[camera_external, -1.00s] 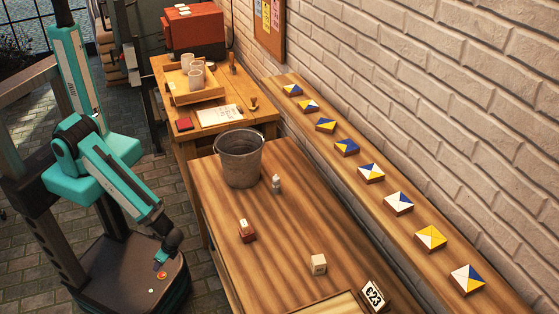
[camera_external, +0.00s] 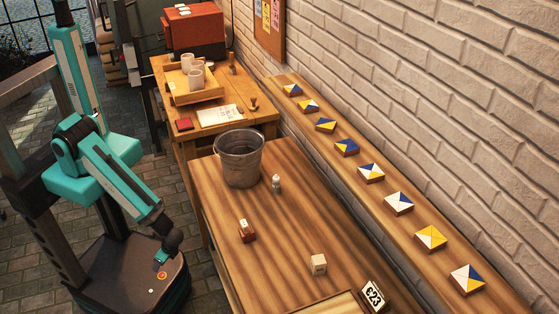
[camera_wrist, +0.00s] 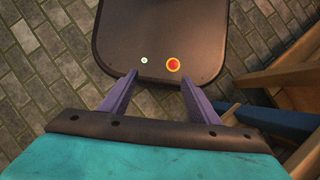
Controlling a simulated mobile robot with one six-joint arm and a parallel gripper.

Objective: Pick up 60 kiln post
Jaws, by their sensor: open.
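On the long wooden table stand a small cream block (camera_external: 319,264) near the front and a red-brown block with a white top (camera_external: 247,230) further left. Their markings are too small to read, so I cannot tell which one is the 60 kiln post. My gripper (camera_external: 161,257) hangs low over my own base, left of the table and well apart from both blocks. In the wrist view my gripper (camera_wrist: 159,77) shows two purple fingers spread apart with nothing between them. No block shows in the wrist view.
A number sign (camera_external: 374,296) stands near the front right. Several painted tiles (camera_external: 371,173) lie along the wall shelf. The table's left edge lies between my gripper and the blocks.

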